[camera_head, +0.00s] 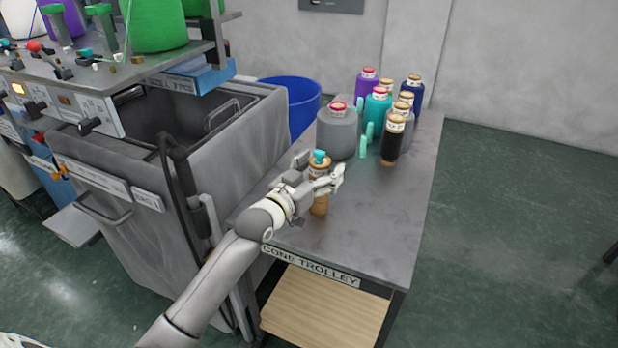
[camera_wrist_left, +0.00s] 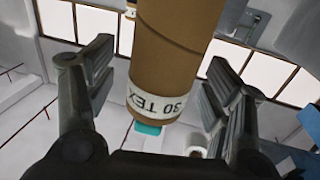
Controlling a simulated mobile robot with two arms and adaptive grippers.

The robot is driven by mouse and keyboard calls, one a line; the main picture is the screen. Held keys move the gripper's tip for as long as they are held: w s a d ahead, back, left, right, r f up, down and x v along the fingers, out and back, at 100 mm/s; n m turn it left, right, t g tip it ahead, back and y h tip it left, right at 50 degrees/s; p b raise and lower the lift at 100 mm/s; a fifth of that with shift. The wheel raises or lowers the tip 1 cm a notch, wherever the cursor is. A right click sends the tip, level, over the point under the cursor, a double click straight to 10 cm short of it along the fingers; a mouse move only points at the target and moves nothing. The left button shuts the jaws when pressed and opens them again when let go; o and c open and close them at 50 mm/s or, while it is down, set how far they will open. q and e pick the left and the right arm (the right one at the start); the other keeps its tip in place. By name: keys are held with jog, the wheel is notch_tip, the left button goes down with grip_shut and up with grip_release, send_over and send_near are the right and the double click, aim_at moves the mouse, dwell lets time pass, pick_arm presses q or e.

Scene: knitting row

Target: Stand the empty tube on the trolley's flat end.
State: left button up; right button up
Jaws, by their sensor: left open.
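The empty tube (camera_head: 319,205) is brown cardboard with a pale label band and a teal piece at its top. It looks upright on the bare near end of the cone trolley (camera_head: 355,235), though contact at its foot is hard to judge. My left gripper (camera_head: 319,170) is open, with one finger on each side of the tube's upper part. In the left wrist view the tube (camera_wrist_left: 175,55) runs between the spread fingers of the gripper (camera_wrist_left: 160,80), with gaps on both sides. Its label reads "30 TEX". My right gripper is not in view.
A grey cone (camera_head: 336,133), a black cone (camera_head: 392,140) and several other coloured cones stand at the trolley's far end, beside teal pegs (camera_head: 365,140). A grey bin (camera_head: 215,145) and knitting machine are left. The trolley's near right top is clear.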

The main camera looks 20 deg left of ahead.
pick_arm(q)
jog(key=v, duration=1.2)
jog(key=shift+b, duration=0.3)
